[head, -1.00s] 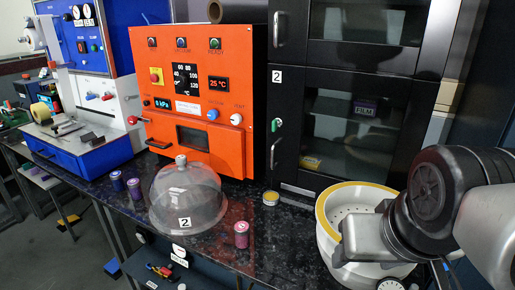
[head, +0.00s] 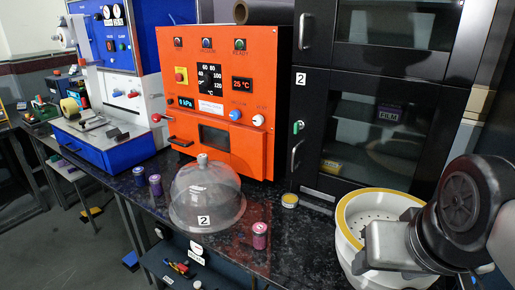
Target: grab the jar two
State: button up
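A clear domed jar with a knob on top and a white label "2" (head: 207,190) stands upright on the dark speckled counter (head: 290,250), in front of the orange machine. My gripper (head: 362,262) is at the lower right, in front of a white pot with a yellow rim (head: 345,215). It is well to the right of the jar and apart from it. Its fingers are not clear enough to tell whether they are open or shut.
A pink-purple cylinder (head: 260,237) and a small yellow-banded tin (head: 290,201) stand right of the jar. The orange machine (head: 215,100) and black cabinet (head: 365,100) rise behind. The counter's front edge is close to the jar.

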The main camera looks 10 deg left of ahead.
aim_at(138, 172)
jog(key=j+u, duration=0.6)
jog(key=j, duration=0.15)
jog(key=j+u, duration=0.15)
jog(key=u, duration=0.5)
